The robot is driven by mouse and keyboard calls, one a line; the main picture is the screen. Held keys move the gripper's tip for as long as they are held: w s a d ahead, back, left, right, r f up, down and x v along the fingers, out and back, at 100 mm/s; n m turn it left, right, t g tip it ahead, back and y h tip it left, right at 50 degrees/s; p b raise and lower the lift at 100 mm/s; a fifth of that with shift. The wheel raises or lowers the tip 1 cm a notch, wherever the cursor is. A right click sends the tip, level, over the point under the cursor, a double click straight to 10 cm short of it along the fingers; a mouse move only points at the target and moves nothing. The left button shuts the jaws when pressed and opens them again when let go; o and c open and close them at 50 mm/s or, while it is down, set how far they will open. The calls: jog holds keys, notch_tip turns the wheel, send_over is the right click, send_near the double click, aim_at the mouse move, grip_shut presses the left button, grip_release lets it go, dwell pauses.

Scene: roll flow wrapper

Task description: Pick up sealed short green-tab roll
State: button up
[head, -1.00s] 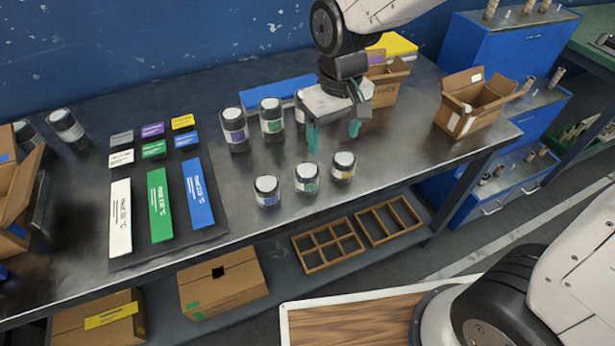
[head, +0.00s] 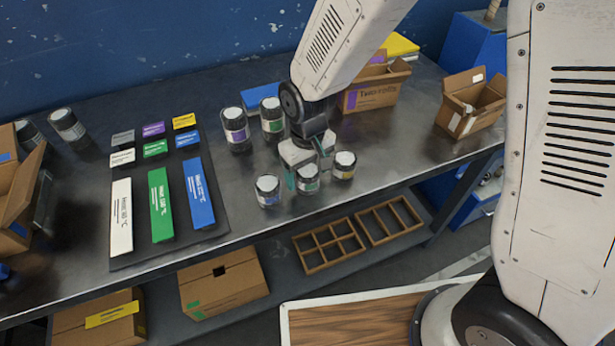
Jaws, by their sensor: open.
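The short green-tab roll (head: 308,184) is a dark cylinder with a white top and a green label. It stands upright in the middle of the front row of short rolls on the metal table. My gripper (head: 309,174) is open and low over it, one teal-padded finger at its left and the other at its right rear. Whether the fingers touch the roll cannot be told. The gripper hides part of the area behind it. A taller green-label roll (head: 272,122) stands farther back.
A blue-label short roll (head: 267,191) stands close at left, a yellow-label one (head: 344,167) close at right. A tall purple-label roll (head: 236,132) is behind. An open carton (head: 472,104) sits at right. The table's front edge is near.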

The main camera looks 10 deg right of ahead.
jog(key=c, duration=1.1)
jog(key=shift+c, duration=0.2)
jog(key=shift+r, duration=0.1)
